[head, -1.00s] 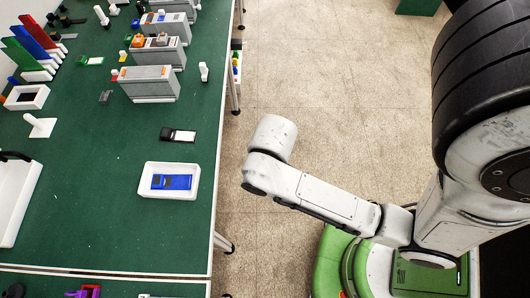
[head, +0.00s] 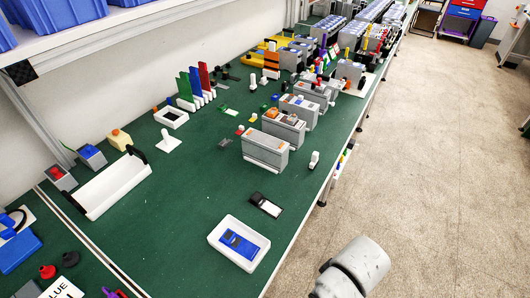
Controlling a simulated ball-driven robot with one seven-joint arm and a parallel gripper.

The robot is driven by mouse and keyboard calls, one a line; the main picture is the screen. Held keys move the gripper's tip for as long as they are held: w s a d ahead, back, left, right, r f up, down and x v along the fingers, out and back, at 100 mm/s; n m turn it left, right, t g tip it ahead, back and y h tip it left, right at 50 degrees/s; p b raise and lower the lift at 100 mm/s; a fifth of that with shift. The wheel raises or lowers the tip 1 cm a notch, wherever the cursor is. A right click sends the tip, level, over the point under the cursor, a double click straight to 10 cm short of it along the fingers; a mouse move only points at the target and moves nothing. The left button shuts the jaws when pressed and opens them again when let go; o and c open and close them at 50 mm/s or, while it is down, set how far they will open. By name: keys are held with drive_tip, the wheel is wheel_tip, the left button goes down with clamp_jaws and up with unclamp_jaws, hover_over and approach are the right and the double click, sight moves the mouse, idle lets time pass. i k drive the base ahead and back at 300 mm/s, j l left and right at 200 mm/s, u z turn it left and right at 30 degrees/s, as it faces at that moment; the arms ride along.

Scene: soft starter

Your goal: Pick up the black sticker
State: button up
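A small flat black-and-white piece (head: 265,204) lies on the green table near its right edge, just behind a white tray. Its upper-left part is black and its lower-right part is white. It is the likeliest black sticker, but it is too small to be sure. My gripper is not in view; only a white link of my arm shows at the bottom right, over the floor beside the table.
The white tray (head: 218,241) holds a blue device (head: 240,243). Grey modules (head: 264,150) stand behind, and a small white peg (head: 314,160) is near the right edge. A long white box (head: 108,186) is at left. The green surface (head: 185,205) between is clear.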

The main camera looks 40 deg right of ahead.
sight(273, 210)
drive_tip(key=i+u, duration=0.45)
drive_tip(key=i, duration=0.5)
